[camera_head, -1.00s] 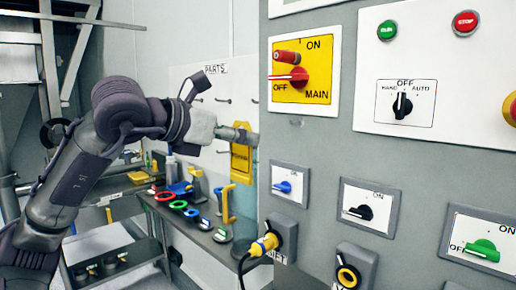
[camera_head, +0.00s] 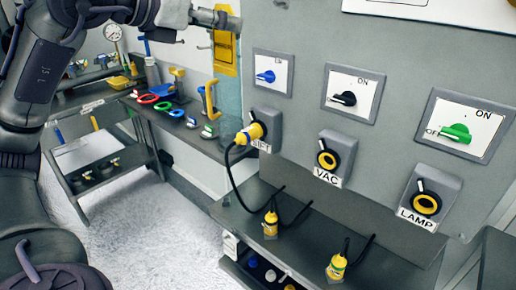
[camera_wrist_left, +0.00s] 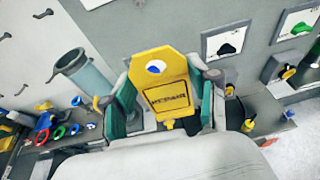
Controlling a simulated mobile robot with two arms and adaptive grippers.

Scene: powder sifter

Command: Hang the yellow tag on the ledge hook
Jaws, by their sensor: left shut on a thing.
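The yellow tag (camera_wrist_left: 168,92) is held between the two green-lined fingers of my left gripper (camera_wrist_left: 166,100). It has a hole near its top and dark lettering in a frame. In the head view, the tag (camera_head: 225,52) hangs below my left gripper (camera_head: 220,18), near the grey panel's left edge. My right gripper is not in view.
The grey panel carries blue (camera_head: 268,76), black (camera_head: 344,98) and green (camera_head: 456,133) switches. A yellow plug (camera_head: 250,133) with a black cable sits in a socket below. A dark ledge (camera_head: 330,226) runs beneath. Coloured rings (camera_head: 163,105) lie on the left bench. Pegs (camera_wrist_left: 43,14) line a white wall.

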